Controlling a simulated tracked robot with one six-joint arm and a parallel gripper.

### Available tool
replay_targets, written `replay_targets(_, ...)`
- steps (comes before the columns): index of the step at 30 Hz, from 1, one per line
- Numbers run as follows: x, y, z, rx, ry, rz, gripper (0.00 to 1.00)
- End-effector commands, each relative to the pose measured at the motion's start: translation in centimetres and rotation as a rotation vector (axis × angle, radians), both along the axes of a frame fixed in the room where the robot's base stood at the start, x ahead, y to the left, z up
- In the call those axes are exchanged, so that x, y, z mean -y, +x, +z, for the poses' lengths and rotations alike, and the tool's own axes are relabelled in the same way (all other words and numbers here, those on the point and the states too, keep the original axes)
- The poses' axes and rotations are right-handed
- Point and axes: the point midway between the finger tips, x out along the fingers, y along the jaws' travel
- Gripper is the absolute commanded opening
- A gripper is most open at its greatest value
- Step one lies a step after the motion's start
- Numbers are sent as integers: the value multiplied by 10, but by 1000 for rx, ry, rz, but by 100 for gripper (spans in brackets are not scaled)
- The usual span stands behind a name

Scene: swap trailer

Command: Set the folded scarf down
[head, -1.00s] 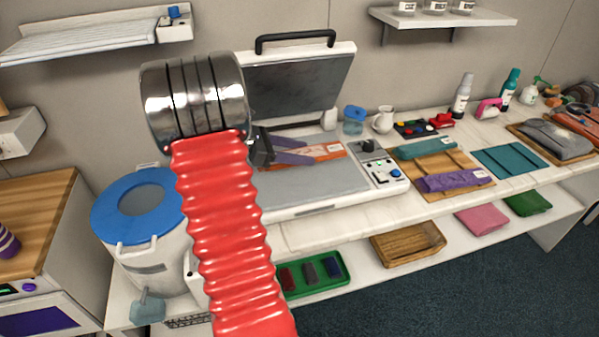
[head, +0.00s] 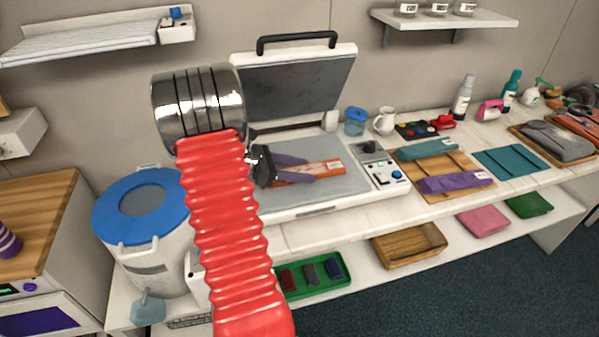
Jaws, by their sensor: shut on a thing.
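The folded scarf is an orange strip (head: 326,167) with a pale label near its right end. It is over the grey lower plate of the open press (head: 345,185). I cannot tell whether it touches the plate or is slightly above it. My gripper (head: 307,170), with purple-grey fingers, is shut on the scarf from the left, one finger along each side. My red ribbed arm and its metal joint cover the space to the left of the press. The scarf's left end is partly hidden by the fingers.
The press lid (head: 295,85) stands open behind. To the right are a control box (head: 385,170), a wooden board (head: 460,165) with teal and purple folded cloths, and a teal mat (head: 510,160). A blue-lidded bin (head: 140,205) is at left.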

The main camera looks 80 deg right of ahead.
Motion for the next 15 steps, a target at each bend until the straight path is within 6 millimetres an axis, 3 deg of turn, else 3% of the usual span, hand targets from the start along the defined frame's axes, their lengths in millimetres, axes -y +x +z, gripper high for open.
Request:
replay_targets(12, 0, 0, -5, 1, 1, 0, 22)
replay_targets(13, 0, 0, -6, 2, 1, 0, 49)
replay_targets(15, 0, 0, -6, 2, 2, 0, 54)
